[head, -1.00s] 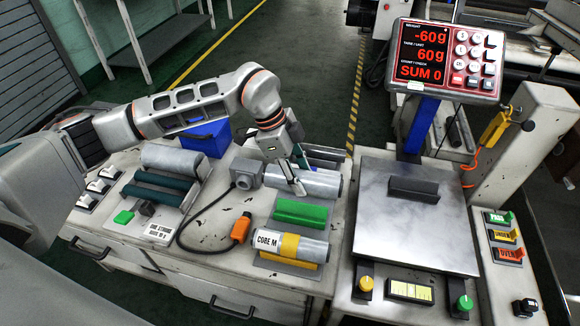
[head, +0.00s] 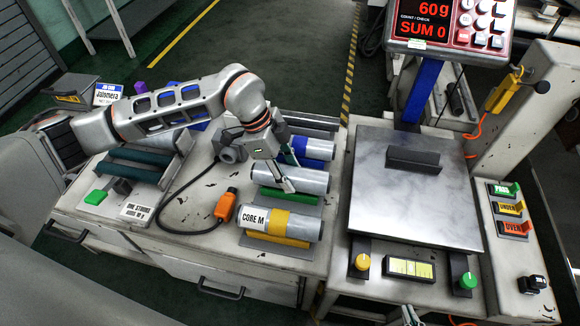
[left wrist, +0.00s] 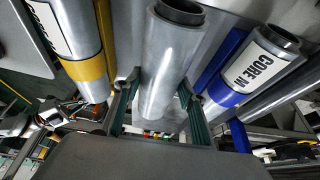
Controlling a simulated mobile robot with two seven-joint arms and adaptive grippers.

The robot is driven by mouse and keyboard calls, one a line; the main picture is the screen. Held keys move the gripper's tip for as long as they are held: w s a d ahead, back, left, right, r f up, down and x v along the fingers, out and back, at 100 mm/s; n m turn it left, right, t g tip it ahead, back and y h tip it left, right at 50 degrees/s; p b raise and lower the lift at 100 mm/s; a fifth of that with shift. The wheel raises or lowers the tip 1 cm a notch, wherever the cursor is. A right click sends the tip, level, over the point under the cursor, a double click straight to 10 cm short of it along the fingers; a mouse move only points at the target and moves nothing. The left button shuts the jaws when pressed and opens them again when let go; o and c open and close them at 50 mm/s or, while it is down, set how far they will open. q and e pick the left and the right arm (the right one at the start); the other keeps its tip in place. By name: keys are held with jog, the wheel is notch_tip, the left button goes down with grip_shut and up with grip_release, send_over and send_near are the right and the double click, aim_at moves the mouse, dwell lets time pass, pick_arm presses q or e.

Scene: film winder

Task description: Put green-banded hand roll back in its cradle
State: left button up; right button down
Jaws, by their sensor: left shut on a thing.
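My left gripper (head: 288,178) is shut on a plain silver roll (head: 312,182) in the head view. The roll lies across the view just above the green cradle (head: 288,197), whose front strip shows below it. I cannot tell whether the roll touches the cradle. In the left wrist view, the held roll (left wrist: 165,65) stands between the two dark green fingers (left wrist: 155,110). No green band shows on it; the gripped part is partly hidden.
The yellow-banded roll (head: 303,226) lies in front and the blue-banded roll (head: 318,149) lies behind, both close to the held roll. An orange-ended cable (head: 226,205) is to the left. The scale plate (head: 415,215) is to the right.

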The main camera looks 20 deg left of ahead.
pick_arm(q)
jog(key=shift+f, duration=0.2)
pick_arm(e)
jog(key=shift+s+f, duration=0.3)
jog(key=shift+f, duration=0.05)
pick_arm(q)
jog(key=o, duration=1.4)
jog(key=v, duration=1.2)
pick_arm(e)
jog(key=shift+w+d+r, duration=0.1)
